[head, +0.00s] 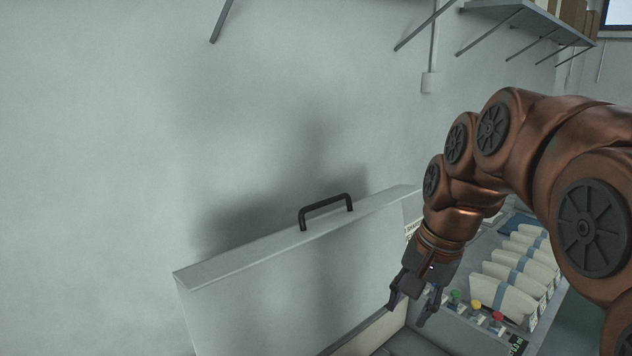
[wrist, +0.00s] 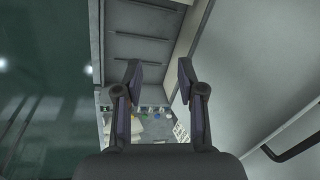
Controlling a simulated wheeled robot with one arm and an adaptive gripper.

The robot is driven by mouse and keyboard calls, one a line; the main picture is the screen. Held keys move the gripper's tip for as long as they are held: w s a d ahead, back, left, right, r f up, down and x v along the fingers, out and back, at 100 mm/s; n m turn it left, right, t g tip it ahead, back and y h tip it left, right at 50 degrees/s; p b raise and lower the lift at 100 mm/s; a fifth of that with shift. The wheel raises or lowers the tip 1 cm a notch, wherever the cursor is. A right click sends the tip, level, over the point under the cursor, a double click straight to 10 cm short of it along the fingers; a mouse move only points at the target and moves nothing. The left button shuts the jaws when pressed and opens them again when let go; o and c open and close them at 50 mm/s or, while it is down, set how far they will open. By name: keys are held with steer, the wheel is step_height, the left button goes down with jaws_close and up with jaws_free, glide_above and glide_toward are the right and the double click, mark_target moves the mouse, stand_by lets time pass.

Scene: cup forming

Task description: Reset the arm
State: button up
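My gripper (head: 413,305) points down at the end of my copper-coloured arm in the head view, just right of a raised pale panel. In the wrist view my gripper (wrist: 160,82) shows two dark fingers spread apart with nothing between them. Its fingers are open and empty. Below and beyond them is a grey recessed surface (wrist: 143,48) with dark lines across it.
The pale panel (head: 290,285) with a black handle (head: 325,209) stands open against the wall. Coloured buttons (head: 476,305) line a control strip to the right of my gripper. Several white packs with blue bands (head: 515,277) stand behind it. A shelf (head: 530,22) is high on the wall.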

steer(key=s+d+f+n+g+h, duration=0.1)
steer(key=s+f+n, duration=0.2)
steer(key=s+f, duration=0.5)
steer(key=s+d+f+n+g+h+b, duration=0.1)
steer(key=s+d+f+n+g, duration=0.1)
steer(key=s+f, duration=0.6)
steer(key=s+n, duration=0.1)
steer(key=s, duration=0.6)
steer(key=shift+n, duration=0.3)
